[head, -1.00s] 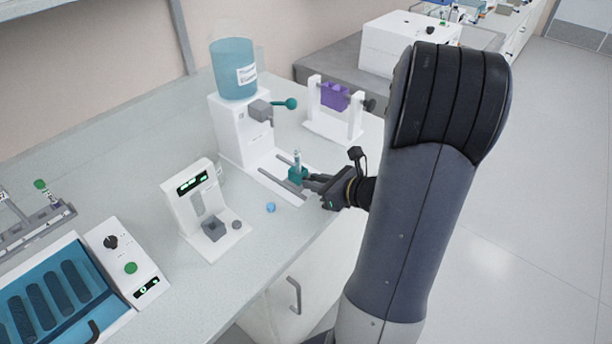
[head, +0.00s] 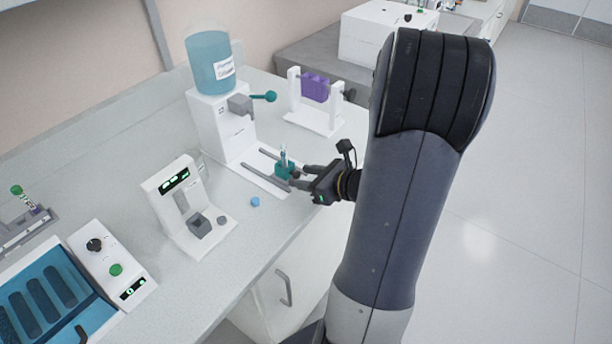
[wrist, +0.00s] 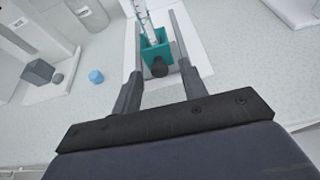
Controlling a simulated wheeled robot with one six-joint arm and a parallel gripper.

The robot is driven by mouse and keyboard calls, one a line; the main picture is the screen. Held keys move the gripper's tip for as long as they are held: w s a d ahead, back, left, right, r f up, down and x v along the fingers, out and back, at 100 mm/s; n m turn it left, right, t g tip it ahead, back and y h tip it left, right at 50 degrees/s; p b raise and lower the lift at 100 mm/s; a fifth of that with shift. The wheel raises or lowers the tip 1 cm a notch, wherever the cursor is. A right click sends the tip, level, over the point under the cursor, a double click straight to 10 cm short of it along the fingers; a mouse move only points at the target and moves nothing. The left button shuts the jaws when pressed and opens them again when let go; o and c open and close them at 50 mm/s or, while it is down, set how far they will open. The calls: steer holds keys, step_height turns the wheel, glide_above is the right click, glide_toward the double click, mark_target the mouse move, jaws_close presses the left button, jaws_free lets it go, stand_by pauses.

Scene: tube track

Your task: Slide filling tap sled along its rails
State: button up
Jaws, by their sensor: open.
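The filling tap sled (head: 285,170) is a teal block on two grey rails (head: 262,169), near their outer end, away from the filling machine (head: 222,128). A clear tube (head: 283,153) stands upright in it. In the wrist view the sled (wrist: 157,52) has a dark round knob (wrist: 160,68) facing me. My gripper (head: 298,177) is open. In the wrist view its fingertips (wrist: 160,82) are on either side of the knob, with gaps visible. The machine carries a blue bottle (head: 214,62), a grey tap and a teal-ended lever (head: 264,97).
A small white device with a display (head: 174,206) stands left of the rails. A blue cap (head: 255,202) lies on the counter between them. A white stand with a purple holder (head: 315,88) is behind right. A blue-topped unit (head: 45,295) is at the lower left.

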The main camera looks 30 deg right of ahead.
steer(key=v, duration=1)
steer(key=shift+s+d, duration=0.2)
steer(key=shift+s, duration=0.15)
steer(key=shift+r, duration=0.1)
steer(key=x, duration=1)
steer(key=shift+w+a, duration=0.2)
steer(key=shift+w, duration=0.35)
